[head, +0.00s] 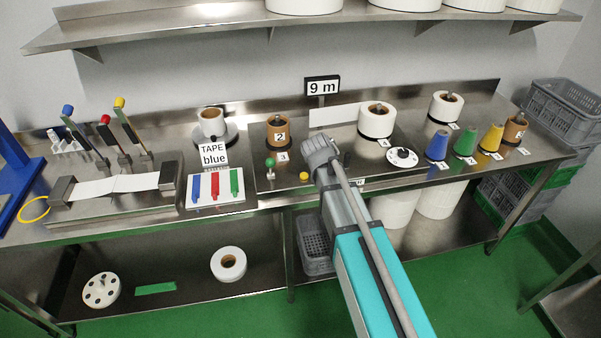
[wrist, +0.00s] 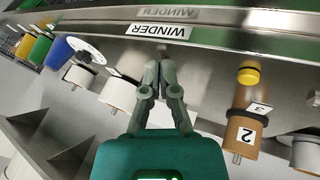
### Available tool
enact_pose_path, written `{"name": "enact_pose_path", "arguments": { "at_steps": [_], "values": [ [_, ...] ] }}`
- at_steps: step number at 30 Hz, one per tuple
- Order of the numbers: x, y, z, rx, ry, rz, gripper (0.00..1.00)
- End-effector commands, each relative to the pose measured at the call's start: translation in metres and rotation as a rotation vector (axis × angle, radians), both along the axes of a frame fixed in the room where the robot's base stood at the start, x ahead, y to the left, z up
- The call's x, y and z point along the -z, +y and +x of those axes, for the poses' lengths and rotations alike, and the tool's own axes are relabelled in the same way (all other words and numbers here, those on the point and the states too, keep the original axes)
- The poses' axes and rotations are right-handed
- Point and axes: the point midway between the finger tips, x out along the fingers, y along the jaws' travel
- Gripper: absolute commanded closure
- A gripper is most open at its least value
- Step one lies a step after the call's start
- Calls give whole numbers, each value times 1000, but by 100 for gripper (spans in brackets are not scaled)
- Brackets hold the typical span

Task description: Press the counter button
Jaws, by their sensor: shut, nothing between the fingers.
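A round yellow button (head: 304,176) sits at the front of the steel winder panel, below the small display reading "9 m" (head: 322,86). The yellow button also shows in the wrist view (wrist: 248,76), to the right of my fingers. My gripper (head: 319,150) is over the winder, up and to the right of the button in the head view. In the wrist view my gripper's fingers (wrist: 161,68) are shut and empty, apart from the button. I cannot tell their exact height above the panel.
A green-knobbed lever (head: 270,163) stands left of the button. A brown core marked 2 (head: 278,131) and a white roll (head: 376,121) stand behind. A white disc (head: 402,157) and coloured cones (head: 438,146) are to the right. The WINDER label (wrist: 158,31) marks the front edge.

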Motion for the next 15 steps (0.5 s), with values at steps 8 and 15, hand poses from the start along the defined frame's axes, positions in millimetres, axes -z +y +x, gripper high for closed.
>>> {"name": "enact_pose_path", "arguments": {
  "at_steps": [8, 15],
  "values": [
    [-35, 86, 59, -93, -178, -96, 100],
    [-44, 108, 69, -120, -228, -118, 100]
  ]
}}
